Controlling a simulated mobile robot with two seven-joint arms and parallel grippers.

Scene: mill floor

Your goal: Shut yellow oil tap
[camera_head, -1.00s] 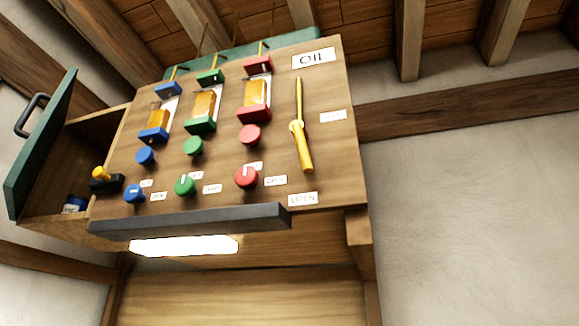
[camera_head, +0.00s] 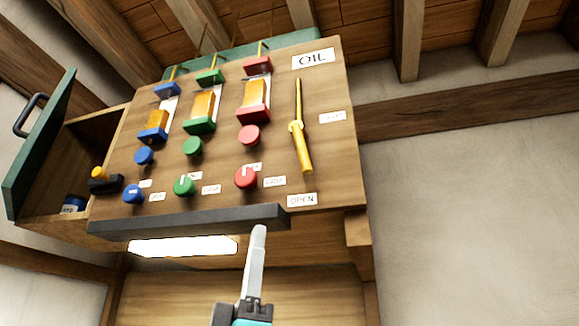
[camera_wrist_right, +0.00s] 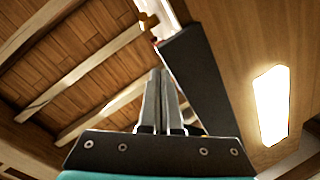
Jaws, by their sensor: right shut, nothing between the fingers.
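The yellow oil tap (camera_head: 300,135) is a lever on the right part of the wooden panel under the "OIL" sign (camera_head: 313,58). Its thick handle points down toward the "OPEN" label (camera_head: 302,200). Another label (camera_head: 332,117), too blurred to read, is right of the pivot. My right gripper (camera_head: 259,231) is shut and empty, fingers pointing up, in front of the panel's lower ledge and below left of the handle. My left gripper is not in view.
A dark ledge (camera_head: 190,222) runs along the panel's lower edge, with a bright lamp (camera_head: 185,246) under it. Red (camera_head: 246,177), green (camera_head: 184,186) and blue (camera_head: 133,194) knobs are left of the tap. An open green door (camera_head: 42,145) is at the left. Right of the panel is bare wall.

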